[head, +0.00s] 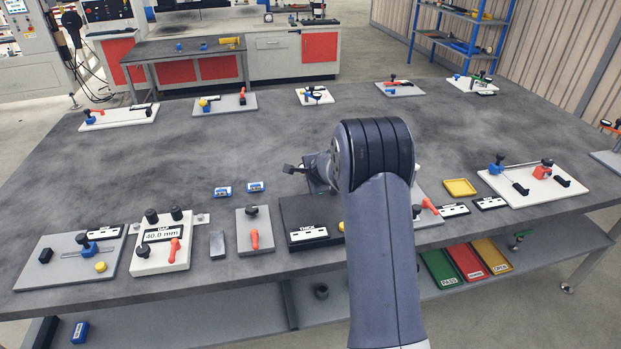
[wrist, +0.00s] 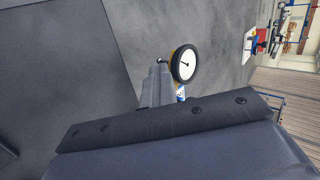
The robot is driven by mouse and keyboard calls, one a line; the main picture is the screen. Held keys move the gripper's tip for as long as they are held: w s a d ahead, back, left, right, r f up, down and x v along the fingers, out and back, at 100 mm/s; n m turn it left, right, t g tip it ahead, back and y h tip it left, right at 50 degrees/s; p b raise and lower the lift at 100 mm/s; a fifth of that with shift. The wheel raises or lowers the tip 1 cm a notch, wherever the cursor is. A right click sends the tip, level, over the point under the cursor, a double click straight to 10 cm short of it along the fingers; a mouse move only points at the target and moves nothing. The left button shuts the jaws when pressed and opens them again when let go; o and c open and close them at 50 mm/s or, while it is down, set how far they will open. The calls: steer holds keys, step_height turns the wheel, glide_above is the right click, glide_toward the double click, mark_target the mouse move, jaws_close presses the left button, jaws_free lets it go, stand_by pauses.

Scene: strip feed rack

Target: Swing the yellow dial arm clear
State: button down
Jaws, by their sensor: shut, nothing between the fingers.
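A round dial (wrist: 185,64) with a white face and dark rim stands upright in the wrist view. A little yellow (wrist: 174,52), perhaps part of the dial arm, shows at its left edge; the rest of that arm is hidden. My gripper (wrist: 158,68) is shut and empty, its grey fingertips just left of the dial in the picture. I cannot tell whether they touch it. In the head view my own arm covers the dial. A dark station marked THICK (head: 305,236) shows beside my arm, with a bit of yellow (head: 341,227) at its right edge.
A gauge box reading 40.0 mm (head: 163,240) and a grey plate with an orange handle (head: 254,232) stand left of the THICK station. A yellow tray (head: 460,187) and a white fixture board (head: 537,185) lie to the right. The table's middle (head: 250,140) is clear.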

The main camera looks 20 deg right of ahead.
steer(key=shift+w+d+r+p, duration=0.15)
steer(key=shift+w+d+p, duration=0.15)
steer(key=shift+w, duration=0.4)
steer(key=shift+w+d+r+p, duration=0.1)
steer(key=shift+w+d+p, duration=0.15)
steer(key=shift+w, duration=0.5)
steer(key=shift+a, duration=0.1)
steer(key=shift+f, duration=0.15)
